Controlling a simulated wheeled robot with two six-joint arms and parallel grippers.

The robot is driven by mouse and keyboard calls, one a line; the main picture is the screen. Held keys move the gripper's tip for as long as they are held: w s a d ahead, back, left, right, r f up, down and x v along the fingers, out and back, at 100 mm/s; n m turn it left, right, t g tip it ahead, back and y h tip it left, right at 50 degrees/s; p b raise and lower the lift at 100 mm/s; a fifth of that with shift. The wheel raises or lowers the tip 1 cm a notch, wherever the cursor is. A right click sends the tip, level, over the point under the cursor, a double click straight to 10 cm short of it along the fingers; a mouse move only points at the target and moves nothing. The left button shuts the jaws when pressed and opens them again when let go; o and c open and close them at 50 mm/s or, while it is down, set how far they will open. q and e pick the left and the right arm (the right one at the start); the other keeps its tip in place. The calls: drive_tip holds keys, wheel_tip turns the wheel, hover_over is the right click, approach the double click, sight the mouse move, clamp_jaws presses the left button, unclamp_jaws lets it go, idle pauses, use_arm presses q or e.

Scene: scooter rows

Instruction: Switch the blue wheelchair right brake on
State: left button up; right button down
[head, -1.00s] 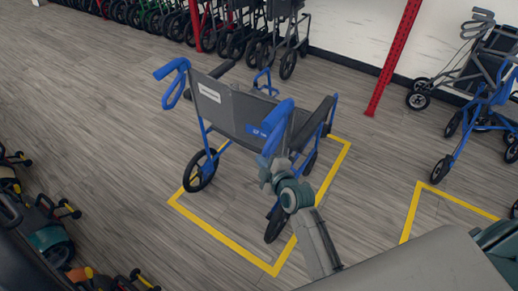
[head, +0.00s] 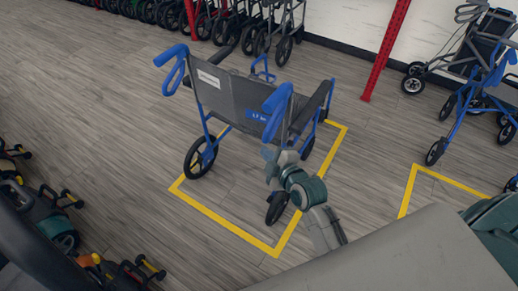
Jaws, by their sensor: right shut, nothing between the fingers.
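The blue wheelchair (head: 232,98) stands on the wood floor inside a yellow-taped rectangle, its grey backrest and two blue push handles toward me. My right gripper (head: 269,154) is at its right rear, just below the right push handle (head: 278,104) and near the right side of the frame. The gripper is shut and empty. I cannot tell whether it touches the chair. The right brake lever cannot be made out; my gripper and the chair's frame cover that area. The right rear wheel (head: 277,207) shows partly behind my wrist. My left gripper is not in view.
Yellow floor tape (head: 225,222) surrounds the chair. A blue walker (head: 463,117) and a grey rollator (head: 475,50) stand at the right. A red post (head: 386,48) rises behind. Dark scooters (head: 60,225) line the left edge. Floor left of the chair is clear.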

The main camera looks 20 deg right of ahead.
drive_tip(key=v, duration=0.3)
drive_tip(key=shift+s+a+r, duration=0.1)
drive_tip(key=shift+r, duration=0.05)
idle(0.4)
